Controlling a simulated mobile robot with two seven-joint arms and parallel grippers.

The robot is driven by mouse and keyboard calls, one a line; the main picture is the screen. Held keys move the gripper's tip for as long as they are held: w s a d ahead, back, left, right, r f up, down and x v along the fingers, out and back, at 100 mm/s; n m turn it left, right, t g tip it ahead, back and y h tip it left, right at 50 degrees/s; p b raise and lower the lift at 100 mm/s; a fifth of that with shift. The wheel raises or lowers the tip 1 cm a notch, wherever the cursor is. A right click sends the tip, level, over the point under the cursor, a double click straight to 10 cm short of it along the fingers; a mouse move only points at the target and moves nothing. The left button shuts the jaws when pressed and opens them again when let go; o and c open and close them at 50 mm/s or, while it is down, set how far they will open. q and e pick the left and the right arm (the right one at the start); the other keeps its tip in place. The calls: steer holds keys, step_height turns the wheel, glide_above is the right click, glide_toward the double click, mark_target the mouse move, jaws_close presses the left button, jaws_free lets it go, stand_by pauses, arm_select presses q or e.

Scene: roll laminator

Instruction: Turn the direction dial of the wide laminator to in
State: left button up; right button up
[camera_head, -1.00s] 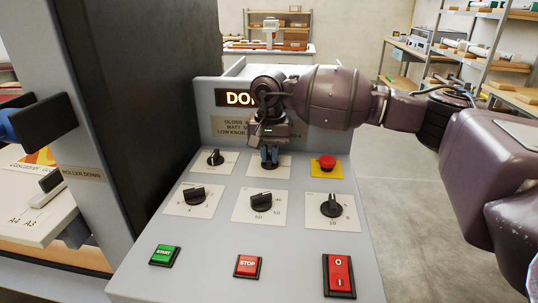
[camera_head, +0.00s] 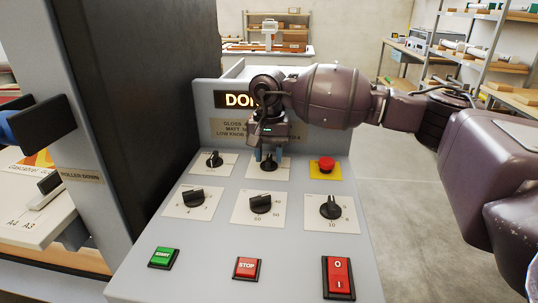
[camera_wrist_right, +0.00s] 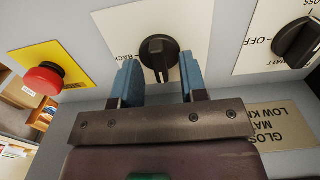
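The direction dial is a black knob (camera_wrist_right: 158,52) on a white plate (camera_wrist_right: 192,22). The plate carries an upside-down "BACK" label in the right wrist view. The knob's bar stands roughly upright there. In the head view this dial (camera_head: 268,163) is the middle one of the top row. My right gripper (camera_wrist_right: 160,80) is open, with one blue finger on each side of the knob and visible gaps between. In the head view my right gripper (camera_head: 268,154) is just above and behind the dial.
Close by are another black dial (camera_head: 214,160) to the left and a red stop button (camera_head: 326,165) on yellow to the right. Below are several black dials, a green START button (camera_head: 163,257), a red STOP button (camera_head: 247,267) and a red rocker switch (camera_head: 339,277).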

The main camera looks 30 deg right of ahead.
mark_target(269, 158)
step_height(269, 158, up, 10)
steer(key=shift+r, duration=0.15)
stand_by(0.3)
stand_by(0.4)
